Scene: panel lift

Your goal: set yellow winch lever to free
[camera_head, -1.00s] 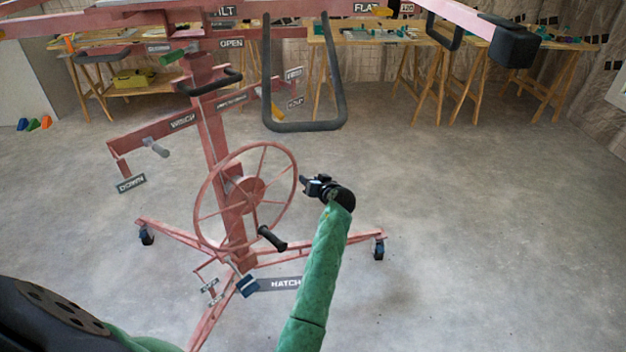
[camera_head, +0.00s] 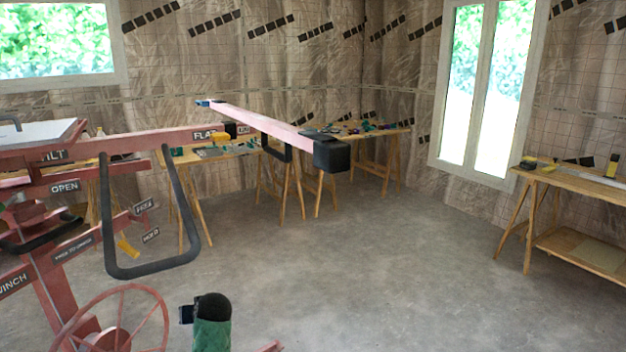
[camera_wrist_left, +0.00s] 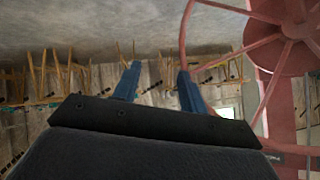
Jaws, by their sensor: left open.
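The yellow winch lever (camera_head: 128,247) is on the left side of the head view, on the red lift's frame. It tilts downward, its end just left of and below the HOLD plate (camera_head: 151,235). The FREE plate (camera_head: 145,207) is above that. My left gripper (camera_head: 187,314) is at the bottom of the head view, below and right of the lever and apart from it. In the left wrist view its blue fingers (camera_wrist_left: 158,80) are spread and empty, beside the red wheel. My right gripper is not in view.
The spoked red handwheel (camera_head: 112,325) is left of my left gripper. A pink beam with a black end (camera_head: 332,155) juts out rightward. Workbenches (camera_head: 570,180) stand along the walls. The middle floor is clear.

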